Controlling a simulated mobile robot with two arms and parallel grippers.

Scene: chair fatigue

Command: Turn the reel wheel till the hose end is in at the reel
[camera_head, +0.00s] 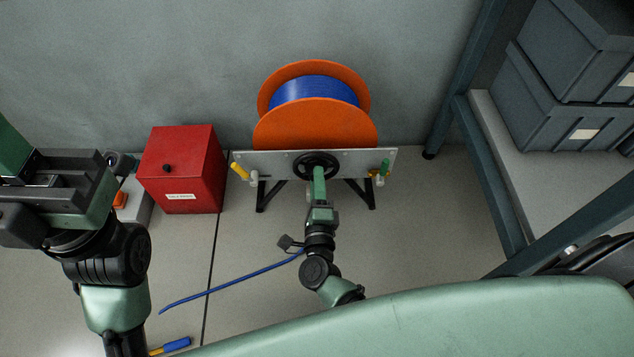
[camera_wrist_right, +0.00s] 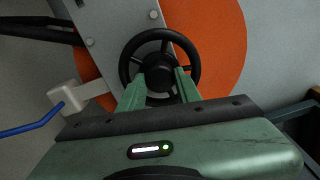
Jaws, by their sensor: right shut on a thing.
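The hose reel has orange discs (camera_head: 315,125) and blue hose (camera_head: 315,91) wound between them, behind a grey plate (camera_head: 275,160). The black reel wheel (camera_head: 301,162) is on the plate's front; it also shows in the right wrist view (camera_wrist_right: 136,50). In the wrist view, hose (camera_wrist_right: 30,130) meets a white block (camera_wrist_right: 66,97) beside the plate. My left gripper (camera_head: 50,180) is at the left; its jaw opening is unclear.
A red box (camera_head: 183,172) stands left of the reel. A yellow handle (camera_head: 240,171) and a green one (camera_head: 384,168) are at the plate's sides. A shelf with grey crates (camera_head: 570,110) is at the right. A blue and yellow tool (camera_head: 173,346) lies at the bottom left.

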